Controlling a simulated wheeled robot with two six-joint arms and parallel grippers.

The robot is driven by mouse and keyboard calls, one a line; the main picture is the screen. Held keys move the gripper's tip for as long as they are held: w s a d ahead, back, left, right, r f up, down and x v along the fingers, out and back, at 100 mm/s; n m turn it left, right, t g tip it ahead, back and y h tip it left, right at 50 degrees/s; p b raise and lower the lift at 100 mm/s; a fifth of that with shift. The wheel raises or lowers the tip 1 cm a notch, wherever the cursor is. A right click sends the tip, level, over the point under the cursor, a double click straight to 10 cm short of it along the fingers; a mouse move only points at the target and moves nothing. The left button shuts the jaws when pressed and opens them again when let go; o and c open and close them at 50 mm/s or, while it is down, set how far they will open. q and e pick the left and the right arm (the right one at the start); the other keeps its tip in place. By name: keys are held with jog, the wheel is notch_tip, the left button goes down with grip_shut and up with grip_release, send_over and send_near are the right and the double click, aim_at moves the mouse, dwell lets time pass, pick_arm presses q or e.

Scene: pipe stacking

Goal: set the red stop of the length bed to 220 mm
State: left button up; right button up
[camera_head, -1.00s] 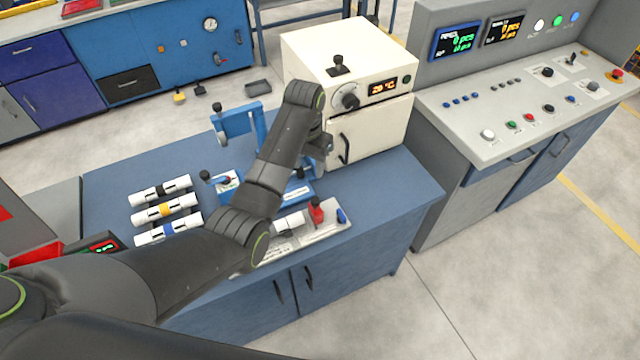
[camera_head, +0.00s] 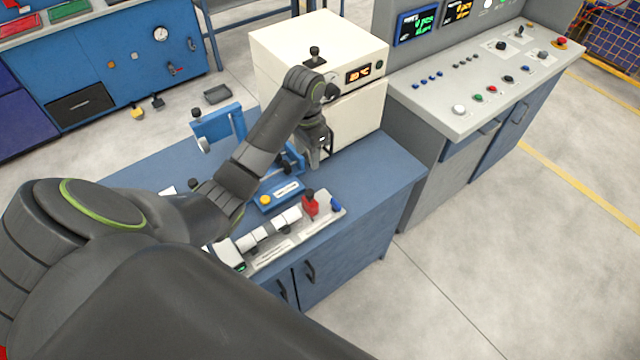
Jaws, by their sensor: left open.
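The length bed (camera_head: 270,259) is a pale grey tray along the front edge of the blue workbench. Its red stop (camera_head: 311,207), with a dark knob on top, stands upright near the bed's right end, beside a blue end piece (camera_head: 336,203). White pipe pieces (camera_head: 265,232) lie in the bed left of the stop. My left gripper (camera_head: 319,158) is open and points down above the bench, behind and slightly right of the red stop, apart from it. My right gripper is not in view.
A cream oven (camera_head: 325,50) stands close behind my left gripper. A blue clamp fixture (camera_head: 218,123) and a blue base with a yellow button (camera_head: 278,195) stand behind the bed. A grey control console (camera_head: 450,95) is at right. The bench's right front is clear.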

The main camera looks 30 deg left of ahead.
pick_arm(q)
notch_tip(320, 180, down, 3)
jog(key=b, duration=1.1)
send_over(309, 192)
notch_tip(309, 192, down, 9)
jog(key=shift+d+r, duration=0.1)
notch_tip(309, 192, down, 4)
jog(key=shift+f+p, duration=0.2)
jog(key=shift+p, duration=0.25)
jog(key=shift+f, duration=0.4)
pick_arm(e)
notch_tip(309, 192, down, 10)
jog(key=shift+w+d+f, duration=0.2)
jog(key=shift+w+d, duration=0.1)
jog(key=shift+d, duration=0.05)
pick_arm(q)
grip_shut()
